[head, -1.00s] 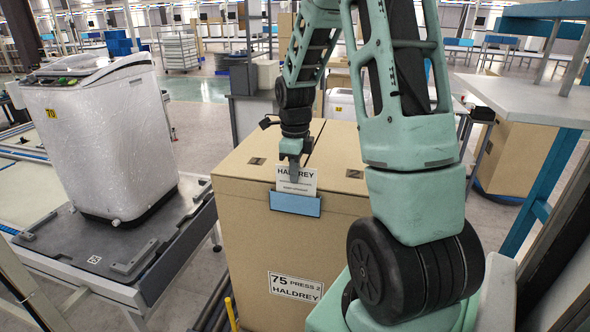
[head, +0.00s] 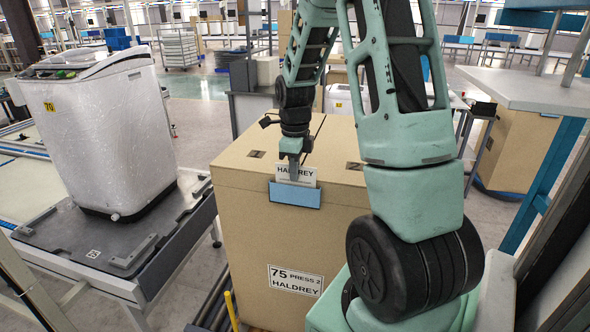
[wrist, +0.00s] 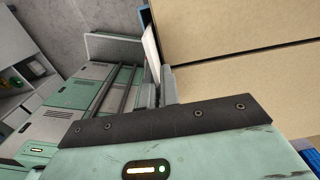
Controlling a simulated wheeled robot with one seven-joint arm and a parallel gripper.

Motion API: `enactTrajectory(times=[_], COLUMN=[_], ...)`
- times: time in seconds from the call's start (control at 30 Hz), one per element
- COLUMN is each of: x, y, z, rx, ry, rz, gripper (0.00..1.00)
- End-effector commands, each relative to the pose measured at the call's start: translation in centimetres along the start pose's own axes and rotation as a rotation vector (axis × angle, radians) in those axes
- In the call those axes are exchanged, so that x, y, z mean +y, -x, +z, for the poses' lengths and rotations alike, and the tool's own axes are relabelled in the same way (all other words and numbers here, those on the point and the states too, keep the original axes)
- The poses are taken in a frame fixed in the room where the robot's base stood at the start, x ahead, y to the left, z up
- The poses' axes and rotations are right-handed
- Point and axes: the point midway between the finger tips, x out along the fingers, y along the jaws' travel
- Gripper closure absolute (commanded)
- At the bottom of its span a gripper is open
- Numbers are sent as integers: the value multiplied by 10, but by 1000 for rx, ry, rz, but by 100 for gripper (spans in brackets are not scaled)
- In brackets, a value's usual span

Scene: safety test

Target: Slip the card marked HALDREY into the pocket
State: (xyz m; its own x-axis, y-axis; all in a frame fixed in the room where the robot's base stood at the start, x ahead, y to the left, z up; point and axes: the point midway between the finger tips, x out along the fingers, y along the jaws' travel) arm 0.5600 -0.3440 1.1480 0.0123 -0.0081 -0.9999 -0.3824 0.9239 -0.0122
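The white card marked HALDREY (head: 308,178) stands upright at the front top edge of the cardboard box. Its lower part is hidden behind the front of the blue pocket (head: 295,194). My gripper (head: 293,172) points down over the card's upper part, and a fingertip covers part of its face. In the wrist view the card shows as a thin pale sheet (wrist: 153,55) between the fingers (wrist: 160,88), which look closed on it. How deep the card sits is hidden by the pocket.
The big cardboard box (head: 245,230) carries a label (head: 295,280) reading 75 PRESS 2 HALDREY. A wrapped white machine (head: 95,140) stands on a grey platform (head: 100,250) to the left. A light table (head: 520,90) is at the right.

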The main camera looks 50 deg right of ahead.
Motion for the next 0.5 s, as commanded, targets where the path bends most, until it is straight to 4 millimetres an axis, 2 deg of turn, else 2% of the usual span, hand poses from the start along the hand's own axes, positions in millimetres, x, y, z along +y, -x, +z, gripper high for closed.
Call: enactTrajectory(times=[0.03,0.5], x=[5,7], y=[-11,-11], z=[-3,0], rx=[12,11], ry=[0,2], rz=[19,19], gripper=[100,100])
